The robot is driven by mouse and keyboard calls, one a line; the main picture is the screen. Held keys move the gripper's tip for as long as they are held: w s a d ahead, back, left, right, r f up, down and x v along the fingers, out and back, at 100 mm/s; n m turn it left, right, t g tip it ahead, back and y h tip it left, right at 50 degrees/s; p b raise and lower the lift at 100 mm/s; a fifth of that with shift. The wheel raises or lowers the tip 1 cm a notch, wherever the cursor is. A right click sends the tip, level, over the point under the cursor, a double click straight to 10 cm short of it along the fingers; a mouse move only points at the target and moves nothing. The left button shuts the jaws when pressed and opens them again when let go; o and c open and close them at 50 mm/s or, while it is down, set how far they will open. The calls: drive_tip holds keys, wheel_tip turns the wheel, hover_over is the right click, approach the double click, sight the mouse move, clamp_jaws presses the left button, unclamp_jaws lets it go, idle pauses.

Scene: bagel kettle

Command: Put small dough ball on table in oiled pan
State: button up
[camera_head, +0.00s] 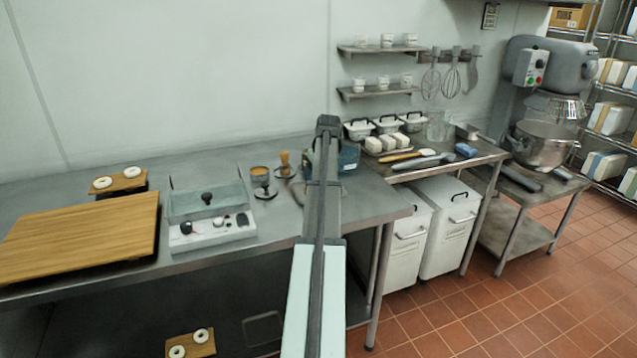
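My gripper (328,122) is at the far end of my arm, above the back right of the long steel table (225,268). My own arm hides its fingers, so I cannot see whether it is open or shut or holds anything. I cannot make out a small dough ball; part of the table behind my arm is hidden. A dark, flat, rounded rectangle that may be a pan (262,328) shows below the table, left of my arm. I cannot tell whether it is oiled.
A wooden board (80,235) and a clear-lidded box (207,205) stand on the table's left. Pale rings lie on small boards (189,346). A blue container (349,157) is partly behind my arm. Tubs, white blocks and utensils crowd the right table (450,167).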

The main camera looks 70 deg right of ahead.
drive_tip(key=v, duration=0.8)
drive_tip(key=shift+w, duration=0.1)
